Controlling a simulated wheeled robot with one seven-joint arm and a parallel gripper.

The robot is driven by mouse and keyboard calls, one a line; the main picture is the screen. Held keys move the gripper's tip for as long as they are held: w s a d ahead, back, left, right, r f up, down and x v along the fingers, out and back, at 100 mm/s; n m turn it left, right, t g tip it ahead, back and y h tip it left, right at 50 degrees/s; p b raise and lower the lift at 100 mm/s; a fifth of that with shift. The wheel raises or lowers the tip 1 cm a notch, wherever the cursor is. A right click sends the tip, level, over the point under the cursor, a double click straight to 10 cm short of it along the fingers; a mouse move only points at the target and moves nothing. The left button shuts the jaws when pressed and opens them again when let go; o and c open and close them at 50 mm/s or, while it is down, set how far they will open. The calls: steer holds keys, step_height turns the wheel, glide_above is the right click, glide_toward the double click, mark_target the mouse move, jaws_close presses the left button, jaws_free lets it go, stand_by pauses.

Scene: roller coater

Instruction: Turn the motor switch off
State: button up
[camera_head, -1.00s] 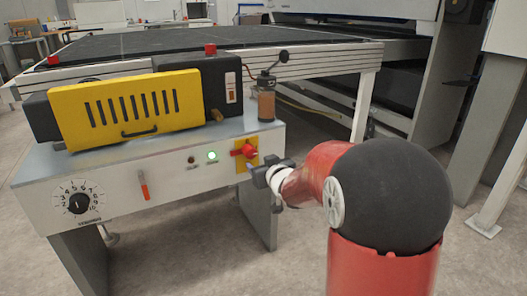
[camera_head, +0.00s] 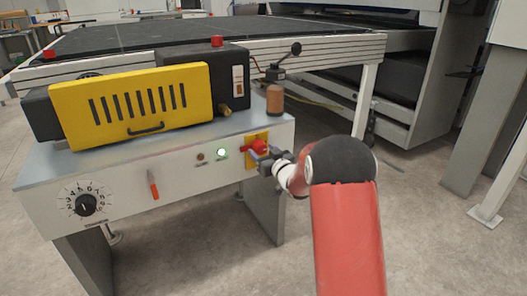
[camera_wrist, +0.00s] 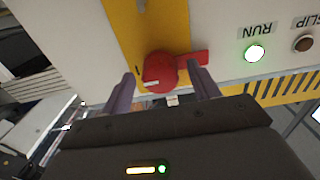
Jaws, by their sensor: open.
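The motor switch is a red rotary knob (camera_head: 259,146) on a yellow plate (camera_head: 250,160) at the right end of the machine's front panel. In the wrist view the red knob (camera_wrist: 160,72) has a red handle reaching right, and the yellow plate (camera_wrist: 130,30) lies behind it. My gripper (camera_wrist: 158,80) is open, with one finger on each side of the knob; I cannot tell whether they touch it. The green RUN lamp (camera_wrist: 254,53) is lit. It also shows in the head view (camera_head: 222,153).
A dark lamp marked SLIP (camera_wrist: 303,43) sits beside the RUN lamp. The panel also carries an orange lever (camera_head: 153,185) and a numbered dial (camera_head: 86,205). A yellow-covered unit (camera_head: 135,108) and a brown cylinder (camera_head: 275,99) stand on top. Open floor lies at the right.

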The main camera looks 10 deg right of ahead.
steer(key=shift+w, duration=0.2)
steer(key=c, duration=1)
